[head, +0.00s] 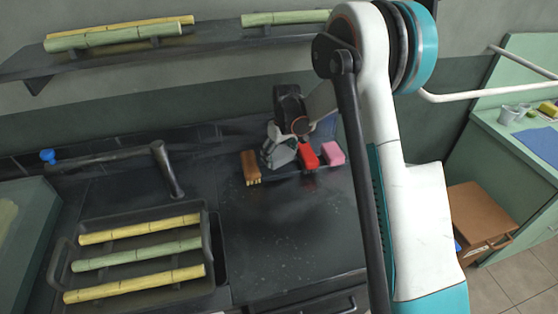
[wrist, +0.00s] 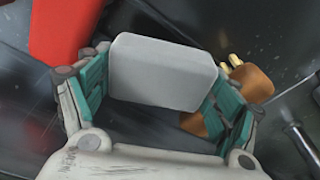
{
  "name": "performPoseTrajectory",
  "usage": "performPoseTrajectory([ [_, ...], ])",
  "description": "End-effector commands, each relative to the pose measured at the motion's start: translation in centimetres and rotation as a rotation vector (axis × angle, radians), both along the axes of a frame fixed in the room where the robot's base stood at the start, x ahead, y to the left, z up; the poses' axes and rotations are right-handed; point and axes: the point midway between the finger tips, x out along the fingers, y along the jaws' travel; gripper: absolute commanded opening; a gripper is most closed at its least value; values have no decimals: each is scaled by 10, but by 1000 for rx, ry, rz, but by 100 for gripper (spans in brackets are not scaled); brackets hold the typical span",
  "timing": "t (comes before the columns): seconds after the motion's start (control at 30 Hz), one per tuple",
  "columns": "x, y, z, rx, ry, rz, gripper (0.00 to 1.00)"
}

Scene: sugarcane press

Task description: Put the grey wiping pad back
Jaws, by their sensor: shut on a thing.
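The grey wiping pad (wrist: 163,70) is a light grey block with rounded edges. In the wrist view it sits between the two teal-lined fingers of my gripper (wrist: 160,88), which is shut on it. In the head view my gripper (head: 279,153) is low at the back of the dark counter, between a brown brush (head: 251,168) and a red block (head: 308,157). The pad is not clearly told apart from the gripper there. I cannot tell whether the pad touches the counter.
A pink block (head: 333,153) lies right of the red one. The brush (wrist: 250,80) and red block (wrist: 58,40) are close to the fingers. A black tray (head: 150,283) with cane pieces stands left, below a tap (head: 170,170). The counter's front (head: 290,240) is clear.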

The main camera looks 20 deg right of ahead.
Motion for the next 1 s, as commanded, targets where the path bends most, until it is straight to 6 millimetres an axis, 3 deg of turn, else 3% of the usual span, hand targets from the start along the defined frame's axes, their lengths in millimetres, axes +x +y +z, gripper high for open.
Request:
performPoseTrajectory([
  [0.13,0,0,-22,0,0,0,57],
  [0.87,0,0,-35,0,0,-1,57],
  [0.9,0,0,-35,0,0,-1,85],
  [0.97,0,0,-34,0,0,-1,98],
  [1.0,0,0,-34,0,0,-1,100],
])
